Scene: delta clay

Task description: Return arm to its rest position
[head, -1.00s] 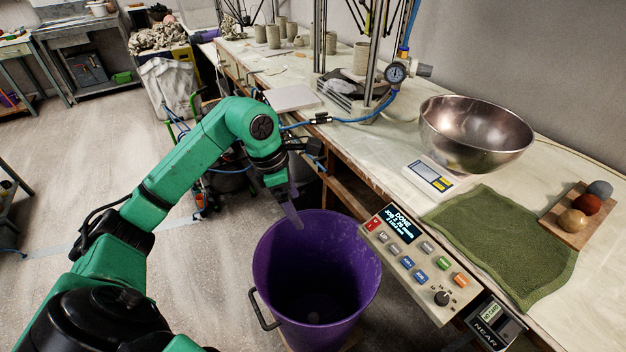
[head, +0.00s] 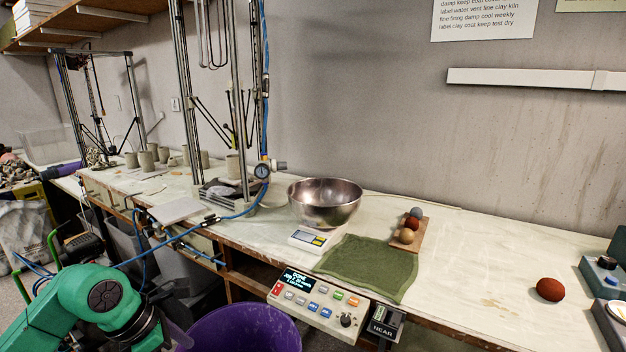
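My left arm, green with black joints, comes in at the lower left of the head view. My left gripper (head: 177,334) is at the bottom edge, just left of the purple bucket (head: 243,328). Only a dark part of the gripper shows, and I cannot tell whether its fingers are open or shut. The bucket stands on the floor in front of the bench, cut off by the bottom edge. My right arm and gripper are out of view.
The bench (head: 470,285) holds a steel bowl (head: 326,203), scale (head: 309,239), green cloth (head: 368,268), a board with balls (head: 408,237) and a red-brown ball (head: 550,290). A control panel (head: 318,302) juts from its front edge. A blue hose (head: 150,252) runs near my arm.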

